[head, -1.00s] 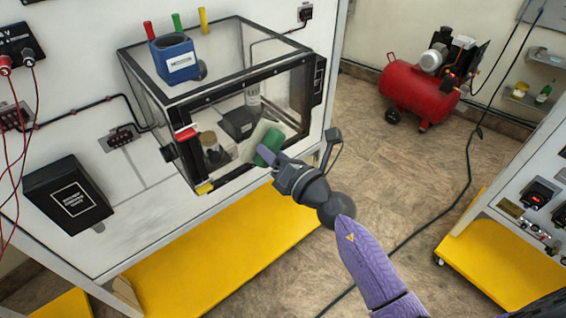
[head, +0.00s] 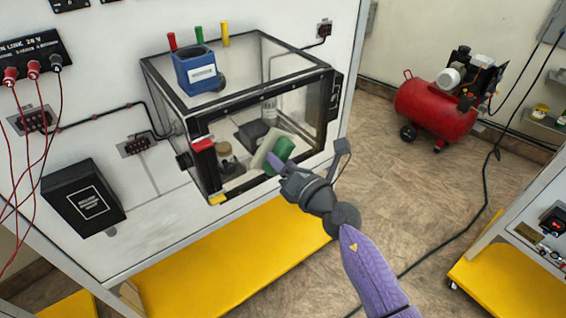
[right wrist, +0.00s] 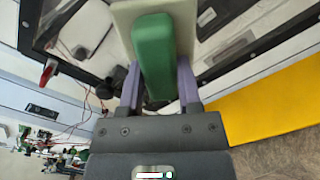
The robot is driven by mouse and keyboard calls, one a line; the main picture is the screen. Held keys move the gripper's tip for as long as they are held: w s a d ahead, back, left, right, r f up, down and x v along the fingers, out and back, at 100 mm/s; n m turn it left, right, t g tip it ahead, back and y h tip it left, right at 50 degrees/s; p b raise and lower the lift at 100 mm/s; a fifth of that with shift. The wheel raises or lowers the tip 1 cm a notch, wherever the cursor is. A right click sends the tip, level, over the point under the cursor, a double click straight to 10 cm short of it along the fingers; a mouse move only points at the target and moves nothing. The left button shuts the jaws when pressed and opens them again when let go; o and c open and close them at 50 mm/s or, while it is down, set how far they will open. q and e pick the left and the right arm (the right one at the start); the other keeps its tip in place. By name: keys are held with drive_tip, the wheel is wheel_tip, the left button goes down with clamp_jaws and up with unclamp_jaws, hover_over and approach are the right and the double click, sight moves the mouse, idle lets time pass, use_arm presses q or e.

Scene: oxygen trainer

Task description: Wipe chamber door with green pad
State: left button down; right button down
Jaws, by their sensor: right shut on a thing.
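The green pad (head: 280,154) has a green grip block and a pale flat face. My right gripper (head: 273,163) is shut on the green block, which also shows between the purple fingers in the right wrist view (right wrist: 154,55). The pale face (right wrist: 185,18) points toward the chamber door (head: 300,122), a clear panel in a black frame on the front of the chamber. The pad is in front of the door's lower middle; I cannot tell whether it touches. A red latch (head: 203,145) sits at the door's left edge. My left gripper is not in view.
A blue cup (head: 196,70) stands on the chamber top, near red, green and yellow markers. A black box (head: 84,197) is on the panel at left. Yellow shelf (head: 230,245) lies below. A red compressor (head: 436,108) stands on the floor behind at right.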

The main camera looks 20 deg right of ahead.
drive_tip(key=shift+w+a, duration=0.2)
drive_tip(key=shift+w, duration=0.35)
